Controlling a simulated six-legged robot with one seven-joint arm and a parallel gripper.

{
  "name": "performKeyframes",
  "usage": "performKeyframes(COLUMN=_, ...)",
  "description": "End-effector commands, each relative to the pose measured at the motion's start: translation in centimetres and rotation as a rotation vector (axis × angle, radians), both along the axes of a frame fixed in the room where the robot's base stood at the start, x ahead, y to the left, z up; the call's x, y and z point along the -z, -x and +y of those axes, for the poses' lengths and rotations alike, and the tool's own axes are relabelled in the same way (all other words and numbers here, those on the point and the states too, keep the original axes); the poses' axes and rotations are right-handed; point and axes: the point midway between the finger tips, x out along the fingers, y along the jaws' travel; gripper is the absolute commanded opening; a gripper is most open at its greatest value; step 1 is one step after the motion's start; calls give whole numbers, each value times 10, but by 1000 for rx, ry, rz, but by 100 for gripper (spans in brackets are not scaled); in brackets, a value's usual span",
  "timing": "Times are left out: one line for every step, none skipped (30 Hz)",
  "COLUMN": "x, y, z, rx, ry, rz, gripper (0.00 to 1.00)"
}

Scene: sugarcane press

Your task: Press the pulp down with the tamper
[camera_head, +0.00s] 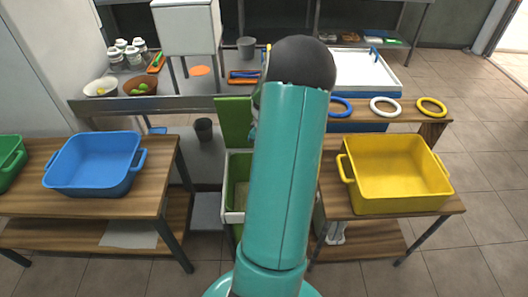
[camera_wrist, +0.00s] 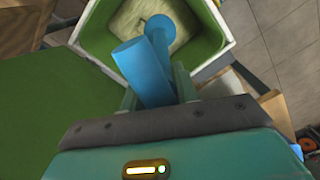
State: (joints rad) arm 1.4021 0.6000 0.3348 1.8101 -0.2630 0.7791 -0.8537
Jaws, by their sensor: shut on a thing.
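The blue tamper (camera_wrist: 158,58) is between the fingers of my gripper (camera_wrist: 156,90), which is shut on it, in the wrist view. The tamper has a rounded end and a blocky end, and it shows over the open bin (camera_wrist: 222,62). Pale pulp (camera_wrist: 185,22) lies at the bottom of the bin's green inside. I cannot tell whether the tamper touches the pulp. In the head view the bin (camera_head: 232,216) has a light rim and a raised green lid (camera_head: 234,118). My arm hides the tamper and most of my gripper there.
A blue crate (camera_head: 93,165) stands on the left wooden table and a yellow crate (camera_head: 398,172) on the right one. Behind are a white press housing (camera_head: 187,28), bowls, jars and coloured rings.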

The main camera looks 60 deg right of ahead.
Motion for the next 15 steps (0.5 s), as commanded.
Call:
performKeyframes(x=-6, y=0, z=-1, rx=0, ry=3, rz=-1, gripper=3)
performKeyframes(x=-8, y=0, z=-1, rx=0, ry=3, rz=0, gripper=3)
performKeyframes(x=-12, y=0, z=-1, rx=0, ry=3, rz=0, gripper=3)
performKeyframes(x=-15, y=0, z=-1, rx=0, ry=3, rz=0, gripper=3)
performKeyframes(x=-17, y=0, z=-1, rx=0, ry=3, rz=0, gripper=3)
performKeyframes(x=-21, y=0, z=-1, rx=1, ry=3, rz=-1, gripper=3)
performKeyframes(x=-23, y=0, z=-1, rx=1, ry=3, rz=-1, gripper=3)
performKeyframes(x=-26, y=0, z=-1, rx=1, ry=2, rz=-1, gripper=3)
performKeyframes(x=-30, y=0, z=-1, rx=1, ry=3, rz=-1, gripper=3)
performKeyframes(x=-33, y=0, z=-1, rx=1, ry=3, rz=0, gripper=3)
performKeyframes(x=-35, y=0, z=-1, rx=0, ry=4, rz=0, gripper=3)
performKeyframes(x=-39, y=0, z=-1, rx=0, ry=4, rz=0, gripper=3)
performKeyframes(x=-41, y=0, z=-1, rx=0, ry=3, rz=0, gripper=3)
performKeyframes(x=-44, y=0, z=-1, rx=0, ry=3, rz=0, gripper=3)
performKeyframes(x=-48, y=0, z=-1, rx=0, ry=3, rz=0, gripper=3)
